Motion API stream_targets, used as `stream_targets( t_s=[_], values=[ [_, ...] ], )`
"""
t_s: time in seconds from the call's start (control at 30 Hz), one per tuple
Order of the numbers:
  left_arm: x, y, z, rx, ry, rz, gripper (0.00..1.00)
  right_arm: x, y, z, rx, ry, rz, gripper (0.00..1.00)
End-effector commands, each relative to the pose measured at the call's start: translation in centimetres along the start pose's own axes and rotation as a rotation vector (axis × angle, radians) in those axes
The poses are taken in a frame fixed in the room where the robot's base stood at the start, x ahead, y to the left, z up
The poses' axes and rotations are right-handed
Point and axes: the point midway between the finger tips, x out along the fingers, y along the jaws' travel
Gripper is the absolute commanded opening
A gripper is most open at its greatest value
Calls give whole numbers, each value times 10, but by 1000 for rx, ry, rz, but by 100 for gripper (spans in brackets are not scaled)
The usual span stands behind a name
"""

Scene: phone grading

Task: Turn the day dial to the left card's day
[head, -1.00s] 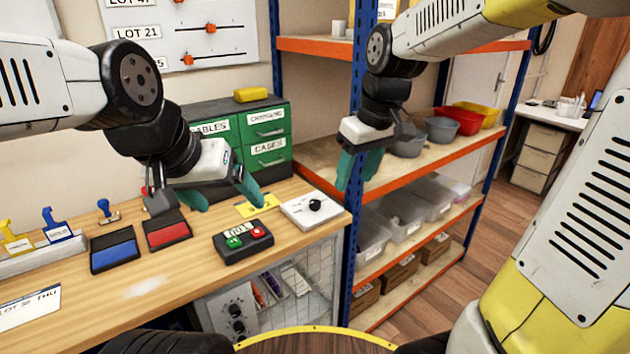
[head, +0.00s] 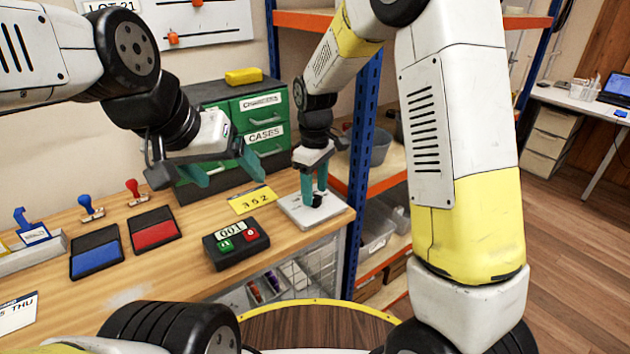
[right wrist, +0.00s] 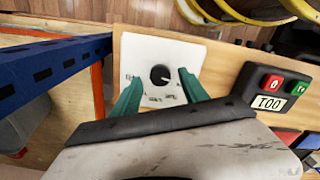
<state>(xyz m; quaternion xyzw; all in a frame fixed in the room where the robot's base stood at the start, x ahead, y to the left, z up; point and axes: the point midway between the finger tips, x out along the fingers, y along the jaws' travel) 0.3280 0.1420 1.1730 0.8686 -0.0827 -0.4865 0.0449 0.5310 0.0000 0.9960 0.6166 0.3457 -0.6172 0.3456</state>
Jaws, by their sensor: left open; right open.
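The day dial is a black knob (right wrist: 160,75) on a white plate (head: 292,209) at the bench's right end. Small labels ring the knob, too small to read surely. A pale mark on the knob points right in the right wrist view. My right gripper (head: 314,192) is open above the dial, pointing down; in the right wrist view its teal fingers (right wrist: 161,93) stand apart either side of the knob, not closed on it. A white card (head: 18,312) reading THU is cut off at the head view's left edge. My left gripper (head: 224,172) is open and empty above the bench.
A button box (head: 237,242) with green and red buttons stands left of the dial, with a yellow card (head: 252,201) behind it. Blue (head: 97,252) and red (head: 154,230) ink pads lie further left. Green drawers (head: 262,143) stand behind; a blue shelf post (head: 359,150) rises at right.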

Motion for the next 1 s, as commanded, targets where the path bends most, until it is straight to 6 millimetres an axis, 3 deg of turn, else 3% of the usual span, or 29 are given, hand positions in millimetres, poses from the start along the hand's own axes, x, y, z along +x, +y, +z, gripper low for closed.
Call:
stream_targets(
  t_s=[0.13,0.4,0.43,0.7,1.0],
  values=[
    [0,0,0,0,0,0,81,12,0,0,-1,-1,0,52],
    [0,0,0,0,0,0,81,14,0,0,0,1,1,52],
    [0,0,0,0,0,0,81,14,0,0,0,1,1,50],
    [0,0,0,0,0,0,81,14,0,0,0,1,1,0],
    [0,0,0,0,0,0,81,13,0,0,30,1,1,0]
  ],
)
